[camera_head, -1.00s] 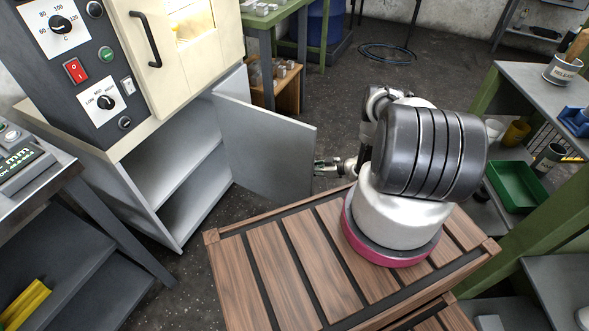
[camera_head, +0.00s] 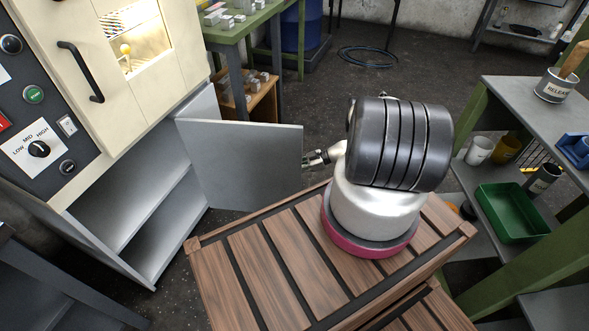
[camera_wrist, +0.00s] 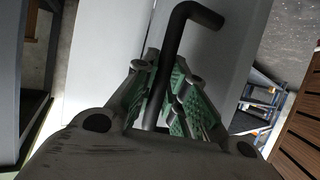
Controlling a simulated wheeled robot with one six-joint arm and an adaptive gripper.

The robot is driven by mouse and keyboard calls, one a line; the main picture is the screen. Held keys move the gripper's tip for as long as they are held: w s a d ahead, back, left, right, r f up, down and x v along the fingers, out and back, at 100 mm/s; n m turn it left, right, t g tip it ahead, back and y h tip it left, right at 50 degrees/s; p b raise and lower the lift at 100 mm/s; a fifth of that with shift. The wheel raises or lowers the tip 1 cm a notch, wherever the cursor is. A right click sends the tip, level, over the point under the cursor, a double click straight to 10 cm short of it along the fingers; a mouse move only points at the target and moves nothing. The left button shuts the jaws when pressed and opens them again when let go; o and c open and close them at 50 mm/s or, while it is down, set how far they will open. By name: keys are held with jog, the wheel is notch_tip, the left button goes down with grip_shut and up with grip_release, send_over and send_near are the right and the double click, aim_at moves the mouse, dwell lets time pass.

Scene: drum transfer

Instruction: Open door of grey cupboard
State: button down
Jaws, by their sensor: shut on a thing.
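The grey cupboard (camera_head: 128,208) stands at the left under the cream oven, with its front open and a shelf showing inside. Its flat grey door (camera_head: 245,165) stands swung out from the cupboard. My gripper (camera_head: 318,158) is at the door's free edge in the head view, partly hidden by my arm. In the wrist view my gripper (camera_wrist: 172,105) is shut on the black bar handle (camera_wrist: 165,75), with the green finger pads around it. The door face (camera_wrist: 115,60) lies behind the handle. The handle is hidden in the head view.
My wooden slatted base top (camera_head: 270,255) is close to the door. A green-framed table (camera_head: 262,25) stands behind the door. A shelf with a green tray (camera_head: 512,212) is at the right. Dark floor is open behind my arm.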

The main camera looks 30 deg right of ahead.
jog(key=shift+a, duration=0.15)
jog(key=c, duration=1.7)
grip_release()
jog(key=v, duration=1.2)
jog(key=shift+f, duration=0.1)
